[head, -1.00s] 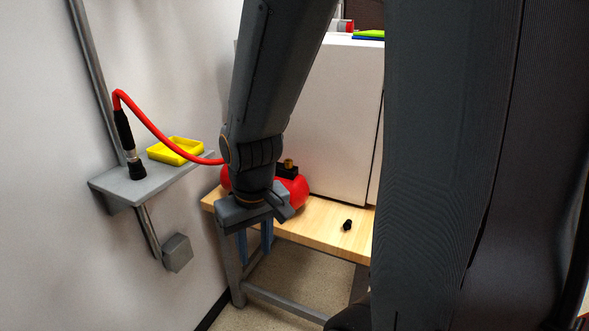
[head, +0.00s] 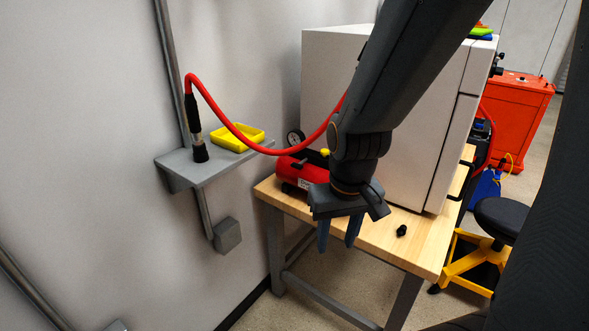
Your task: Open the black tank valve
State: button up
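A small red tank (head: 298,173) lies on the wooden bench (head: 412,252) at its far left corner. A round gauge (head: 295,138) and a black part (head: 316,158) with a yellow knob (head: 325,153) show on its top. I cannot tell whether the black part is the valve; my arm hides the tank's right side. My gripper (head: 338,242) points down in front of the tank and the bench edge, its two blue fingers apart with nothing between them. It does not appear to touch the tank.
A red hose (head: 252,147) arcs from a grey wall shelf (head: 183,172) and passes behind my arm. A yellow tray (head: 237,138) sits on the shelf. A white cabinet (head: 420,150) fills the bench's back. A small black piece (head: 401,231) lies on the bench. A stool (head: 505,218) stands right.

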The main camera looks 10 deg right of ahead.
aim_at(299, 166)
jog(key=z, duration=2.4)
jog(key=k, duration=0.65)
jog(key=u, duration=1.95)
